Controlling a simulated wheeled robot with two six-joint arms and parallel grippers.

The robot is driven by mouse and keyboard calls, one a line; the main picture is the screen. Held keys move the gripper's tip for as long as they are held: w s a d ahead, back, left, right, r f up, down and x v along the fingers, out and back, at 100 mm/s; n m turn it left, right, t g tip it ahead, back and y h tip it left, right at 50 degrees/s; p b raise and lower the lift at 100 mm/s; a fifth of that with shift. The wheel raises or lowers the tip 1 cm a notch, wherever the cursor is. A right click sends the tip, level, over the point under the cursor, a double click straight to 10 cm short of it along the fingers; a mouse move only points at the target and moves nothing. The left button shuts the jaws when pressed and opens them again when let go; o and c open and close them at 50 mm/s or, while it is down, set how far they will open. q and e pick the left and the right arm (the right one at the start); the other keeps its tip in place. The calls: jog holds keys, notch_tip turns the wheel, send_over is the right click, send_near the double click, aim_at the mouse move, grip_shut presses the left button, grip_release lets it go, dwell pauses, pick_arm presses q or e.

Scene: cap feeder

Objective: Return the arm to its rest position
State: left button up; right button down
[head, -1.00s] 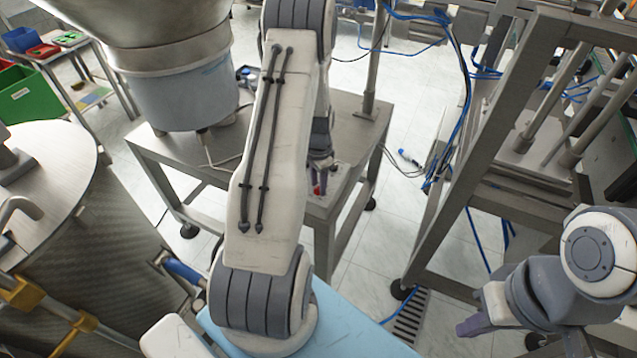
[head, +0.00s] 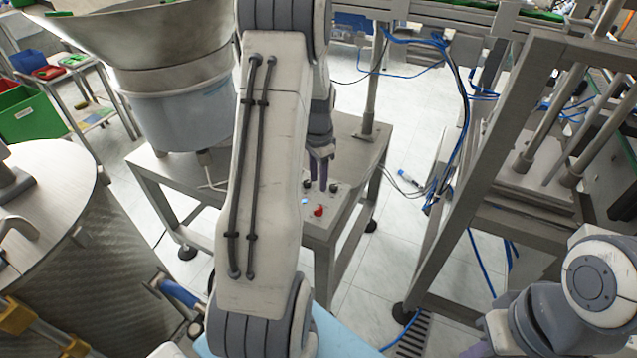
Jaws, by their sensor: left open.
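My left arm (head: 268,170) reaches forward across the middle of the head view. My left gripper (head: 321,172) has purple fingers that point down, a little apart, with nothing seen between them. It is just behind and above a control panel (head: 330,216) on the feeder's steel table. The panel carries a red knob (head: 318,211), a small blue-lit button (head: 305,201) and dark buttons. I cannot tell whether the fingers touch anything. My right arm (head: 588,285) is folded at the lower right.
A steel hopper bowl (head: 150,50) stands on the table (head: 150,168), left of my left arm. A large metal drum (head: 70,240) is at the left. A steel frame (head: 480,180) with blue cables stands at the right. Tiled floor (head: 372,275) is open between the table and the frame.

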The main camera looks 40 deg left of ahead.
dwell(0.4)
pick_arm(q)
jog(key=s+d+r+m, duration=0.1)
jog(key=s+d+r, duration=0.15)
jog(key=d, duration=0.55)
jog(key=s+d+r, duration=0.1)
jog(key=d+r, duration=0.2)
jog(key=d, duration=0.5)
jog(key=s+d+r+m, duration=0.1)
jog(key=d+r, duration=0.2)
jog(key=d, duration=0.5)
jog(key=s+d+r+m, duration=0.1)
jog(key=s+d, duration=0.4)
jog(key=s, duration=0.3)
jog(key=s+d+r+m+h, duration=0.1)
jog(key=s+d+r, duration=0.1)
jog(key=s+d, duration=0.3)
jog(key=s, duration=0.4)
jog(key=shift+d, duration=0.2)
jog(key=shift+s+r, duration=0.1)
